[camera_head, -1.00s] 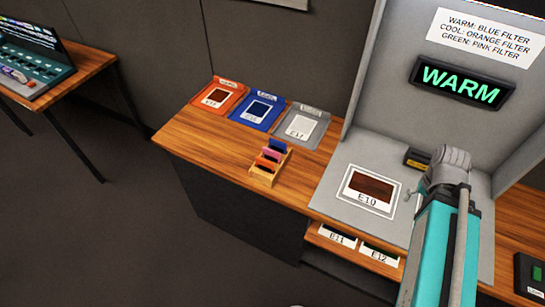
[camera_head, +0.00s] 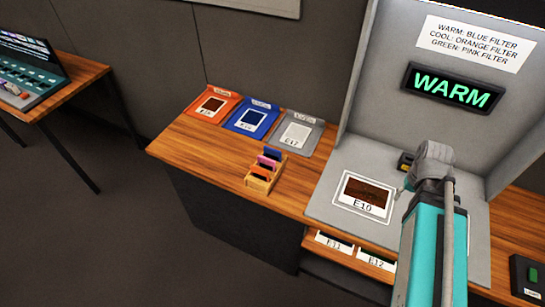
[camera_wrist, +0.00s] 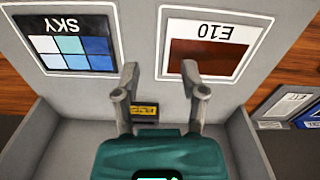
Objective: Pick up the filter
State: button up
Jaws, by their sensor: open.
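A small wooden rack (camera_head: 259,184) stands on the wooden counter left of the grey booth. It holds upright filters: a blue one (camera_head: 272,154) at the back, a pink one (camera_head: 268,162) in the middle and an orange one (camera_head: 262,172) in front. The lit sign (camera_head: 453,87) reads WARM, and the notice (camera_head: 480,43) above pairs WARM with the blue filter. My gripper (camera_wrist: 160,72) is open and empty over the booth floor, between the SKY chart (camera_wrist: 75,45) and the E10 frame (camera_wrist: 214,45). The rack is not visible in the wrist view.
Orange (camera_head: 211,108), blue (camera_head: 250,118) and grey (camera_head: 297,133) trays lie behind the rack. A yellow-labelled black block (camera_wrist: 145,110) sits near my fingers. The booth's side wall (camera_head: 362,72) rises behind. An open drawer (camera_head: 348,250) is below. Counter around the rack is clear.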

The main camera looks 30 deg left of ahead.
jog(key=w+a+r+n+p, duration=0.1)
jog(key=w+a+n, duration=0.45)
jog(key=a, duration=0.65)
notch_tip(320, 180, up, 3)
jog(key=n+p, duration=0.3)
jog(key=n, duration=0.8)
send_over(272, 149)
jog(key=shift+w+r, duration=0.1)
jog(key=shift+w, duration=0.05)
notch_tip(272, 149, down, 9)
jog(key=b, duration=0.8)
jog(key=shift+r+b, duration=0.2)
jog(key=shift+b, duration=0.1)
jog(key=shift+f+b, duration=2.6)
